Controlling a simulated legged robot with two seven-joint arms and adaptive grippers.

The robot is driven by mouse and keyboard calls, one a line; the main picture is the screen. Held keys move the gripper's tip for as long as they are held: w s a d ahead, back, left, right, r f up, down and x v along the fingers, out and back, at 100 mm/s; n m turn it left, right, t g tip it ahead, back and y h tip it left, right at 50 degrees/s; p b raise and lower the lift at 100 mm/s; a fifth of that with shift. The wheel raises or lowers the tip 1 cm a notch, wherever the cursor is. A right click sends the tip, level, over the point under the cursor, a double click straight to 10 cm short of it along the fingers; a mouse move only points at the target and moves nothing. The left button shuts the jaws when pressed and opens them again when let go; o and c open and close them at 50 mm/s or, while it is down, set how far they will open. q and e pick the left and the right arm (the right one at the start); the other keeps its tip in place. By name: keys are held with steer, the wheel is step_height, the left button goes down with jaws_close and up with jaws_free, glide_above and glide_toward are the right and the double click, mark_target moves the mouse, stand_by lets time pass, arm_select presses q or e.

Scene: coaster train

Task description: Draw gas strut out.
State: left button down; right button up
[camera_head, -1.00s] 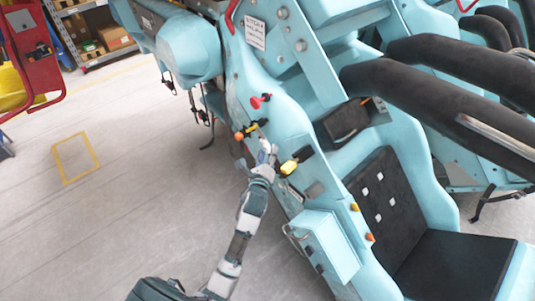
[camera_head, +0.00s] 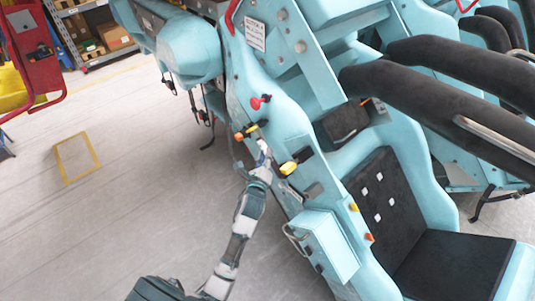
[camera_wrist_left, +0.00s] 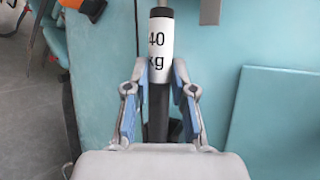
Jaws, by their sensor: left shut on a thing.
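The gas strut (camera_wrist_left: 160,48) is a slim dark cylinder with a white label reading "40 kg" and a black band at its top. In the left wrist view it stands upright in the picture, between the two blue-padded fingers of my left gripper (camera_wrist_left: 159,105). My left gripper is shut on it, below the label. In the head view my left gripper (camera_head: 262,156) is at the light-blue side panel of the ride car (camera_head: 280,118). The strut is too small there to make out clearly, and its lower end is hidden in the wrist view.
A red knob (camera_head: 260,102), an orange-tipped handle (camera_head: 246,132) and a yellow-black handle (camera_head: 290,166) sit close around my left gripper. A light-blue box (camera_head: 325,245) juts out below. Black padded bars (camera_head: 450,65) and a seat are at right. Open floor (camera_head: 130,200) lies left.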

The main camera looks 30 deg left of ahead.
arm_select(q)
steer(key=shift+s+a+p, duration=0.3)
steer(key=shift+s+p, duration=0.05)
steer(key=shift+s, duration=0.25)
steer(key=shift+s+a+p, duration=0.25)
steer(key=shift+s+p, duration=0.05)
steer(key=shift+s, duration=0.35)
steer(key=shift+s+a+p, duration=0.3)
steer(key=shift+s+p, duration=0.05)
steer(key=shift+s, duration=0.25)
steer(key=s+a+p, duration=0.2)
steer(key=s, duration=0.3)
steer(key=shift+s+a, duration=0.15)
steer(key=shift+s, duration=0.15)
